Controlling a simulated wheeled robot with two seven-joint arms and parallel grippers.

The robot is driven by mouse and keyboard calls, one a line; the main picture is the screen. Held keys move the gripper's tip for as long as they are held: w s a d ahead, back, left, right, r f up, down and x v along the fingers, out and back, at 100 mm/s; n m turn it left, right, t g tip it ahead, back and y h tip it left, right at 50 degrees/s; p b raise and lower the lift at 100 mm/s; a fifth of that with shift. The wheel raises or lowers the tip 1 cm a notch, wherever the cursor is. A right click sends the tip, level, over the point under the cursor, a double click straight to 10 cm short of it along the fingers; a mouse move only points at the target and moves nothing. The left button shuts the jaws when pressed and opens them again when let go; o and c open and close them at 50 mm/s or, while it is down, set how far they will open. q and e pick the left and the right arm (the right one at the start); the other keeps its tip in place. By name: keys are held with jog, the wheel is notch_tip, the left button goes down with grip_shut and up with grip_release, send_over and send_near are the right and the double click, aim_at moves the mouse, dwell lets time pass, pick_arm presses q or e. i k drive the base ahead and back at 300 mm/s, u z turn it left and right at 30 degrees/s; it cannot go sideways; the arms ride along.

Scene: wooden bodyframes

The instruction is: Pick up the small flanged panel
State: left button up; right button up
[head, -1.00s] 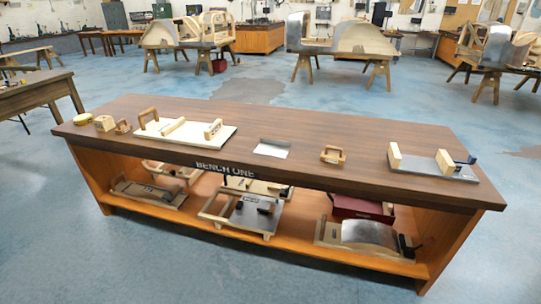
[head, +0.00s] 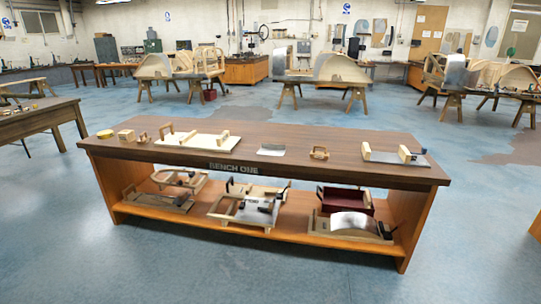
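The small flanged panel (head: 271,150) looks like a small pale metal sheet with an upturned edge. It lies flat on the bench top (head: 340,146) in the head view, near the middle, just above the "BENCH ONE" lettering. Nothing covers it. Neither of my grippers is in view.
A pale board with wooden handles (head: 193,146) lies left of the panel. Several jigs fill the lower shelf (head: 205,214). Floor in front (head: 215,270) is clear.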

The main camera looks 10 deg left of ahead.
aim_at(268, 150)
jog(key=z, duration=0.5)
jog(key=i, duration=0.65)
jog(key=z, duration=0.95)
jog(key=i, duration=1.95)
jog(key=u, duration=1.25)
jog(key=i, duration=0.75)
jog(key=u, duration=0.75)
